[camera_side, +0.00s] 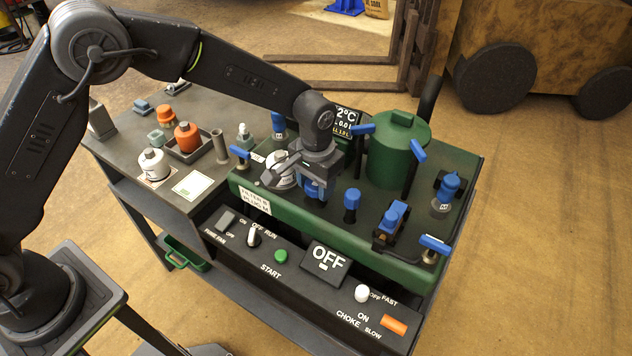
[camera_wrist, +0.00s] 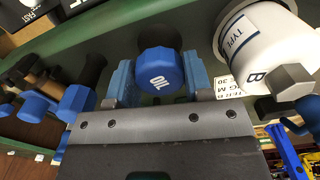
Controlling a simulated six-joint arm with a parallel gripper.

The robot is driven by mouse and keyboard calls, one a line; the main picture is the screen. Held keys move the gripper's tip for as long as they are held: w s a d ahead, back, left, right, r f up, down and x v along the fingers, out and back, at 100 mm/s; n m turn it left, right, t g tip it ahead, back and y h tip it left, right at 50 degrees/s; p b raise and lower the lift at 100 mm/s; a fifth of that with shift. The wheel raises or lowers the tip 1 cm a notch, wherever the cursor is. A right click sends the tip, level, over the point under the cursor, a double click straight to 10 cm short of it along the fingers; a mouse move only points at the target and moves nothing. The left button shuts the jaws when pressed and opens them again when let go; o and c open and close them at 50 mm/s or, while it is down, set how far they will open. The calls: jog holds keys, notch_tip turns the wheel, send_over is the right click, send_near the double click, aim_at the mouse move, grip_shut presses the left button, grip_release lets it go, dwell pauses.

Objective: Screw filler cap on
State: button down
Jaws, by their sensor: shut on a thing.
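The blue filler cap (camera_wrist: 160,75), marked OIL, is between the two blue fingers of my gripper (camera_wrist: 160,84) in the wrist view. My gripper is shut on it. A dark round shape (camera_wrist: 160,38), perhaps the filler neck, shows just beyond the cap; I cannot tell whether the cap is seated on it. In the side view my gripper (camera_side: 313,190) points down low over the green engine deck (camera_side: 262,204). The cap is largely hidden there by the fingers.
A white filter (camera_wrist: 262,45) marked TYPE B stands close beside my gripper. A green tank (camera_side: 397,155), a blue-topped post (camera_side: 351,204) and blue-handled fittings (camera_side: 392,216) crowd the deck to the right. The cart top (camera_side: 130,124) on the left holds several small parts.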

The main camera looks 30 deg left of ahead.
jog(key=shift+w+r, duration=0.1)
jog(key=shift+r, duration=0.05)
jog(key=m, duration=0.5)
jog(key=shift+m, duration=0.7)
jog(key=m, duration=0.4)
jog(key=shift+c, duration=2.2)
grip_release()
